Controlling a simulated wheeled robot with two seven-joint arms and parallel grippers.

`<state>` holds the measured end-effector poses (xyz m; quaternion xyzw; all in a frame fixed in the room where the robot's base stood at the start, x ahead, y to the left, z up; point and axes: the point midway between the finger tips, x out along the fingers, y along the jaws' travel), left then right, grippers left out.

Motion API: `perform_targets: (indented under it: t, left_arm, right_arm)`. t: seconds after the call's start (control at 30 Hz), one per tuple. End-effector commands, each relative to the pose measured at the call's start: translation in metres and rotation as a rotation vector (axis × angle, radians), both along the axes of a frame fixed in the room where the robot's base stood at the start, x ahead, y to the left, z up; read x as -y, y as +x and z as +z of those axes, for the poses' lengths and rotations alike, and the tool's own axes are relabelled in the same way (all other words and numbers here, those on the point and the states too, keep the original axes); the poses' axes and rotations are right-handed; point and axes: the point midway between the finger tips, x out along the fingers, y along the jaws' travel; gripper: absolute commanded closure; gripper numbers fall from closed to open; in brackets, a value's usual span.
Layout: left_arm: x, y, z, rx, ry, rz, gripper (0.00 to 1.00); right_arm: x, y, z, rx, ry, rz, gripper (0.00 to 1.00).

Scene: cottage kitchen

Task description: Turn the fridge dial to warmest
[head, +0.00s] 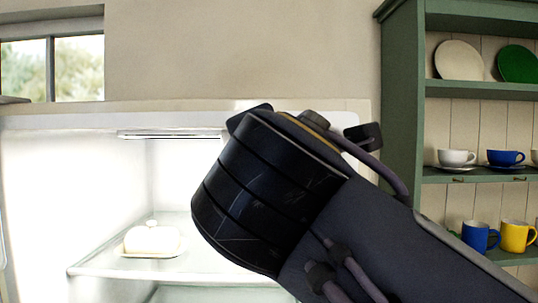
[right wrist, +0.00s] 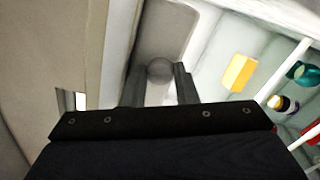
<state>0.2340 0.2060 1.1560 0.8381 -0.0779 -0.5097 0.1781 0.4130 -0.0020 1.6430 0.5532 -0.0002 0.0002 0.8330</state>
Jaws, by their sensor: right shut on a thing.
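The round grey fridge dial (right wrist: 160,67) shows in the right wrist view, inside a pale recessed panel. My right gripper (right wrist: 159,76) has one finger on each side of it and is shut on it. The dial's pointer and any marks cannot be made out. In the head view my dark right arm covers the dial and the gripper's fingers. The open fridge (head: 105,190) is brightly lit, with a glass shelf (head: 95,268) inside. My left gripper is not in view.
A white butter dish (head: 151,240) stands on the fridge shelf. A green dresser (head: 402,120) with plates, cups and mugs stands to the right. The right wrist view shows a yellow block (right wrist: 238,72) and several coloured items at right. A window (head: 75,68) is at upper left.

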Motion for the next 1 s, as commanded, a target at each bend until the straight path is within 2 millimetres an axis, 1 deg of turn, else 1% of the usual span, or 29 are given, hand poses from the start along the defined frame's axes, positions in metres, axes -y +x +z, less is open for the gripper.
perform_targets:
  t: [0.1, 0.3, 0.83, 0.87, 1.0]
  left_arm:
    - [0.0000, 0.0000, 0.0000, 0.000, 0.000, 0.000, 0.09]
    - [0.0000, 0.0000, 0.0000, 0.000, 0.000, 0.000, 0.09]
    - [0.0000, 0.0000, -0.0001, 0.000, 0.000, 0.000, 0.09]
    - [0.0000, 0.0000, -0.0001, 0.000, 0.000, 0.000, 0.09]
    - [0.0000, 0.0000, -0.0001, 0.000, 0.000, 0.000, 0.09]
  right_arm:
    - [-0.0003, 0.0001, -0.0002, 0.000, -0.058, 0.000, 0.96]
    - [-0.0005, 0.0001, -0.0002, -0.001, -0.119, 0.000, 0.96]
    - [-0.0007, 0.0001, -0.0005, -0.001, -0.142, 0.000, 0.96]
    - [-0.0006, 0.0001, -0.0006, -0.001, -0.142, 0.000, 0.72]
    - [-0.0006, 0.0001, -0.0005, -0.001, -0.141, 0.000, 0.54]
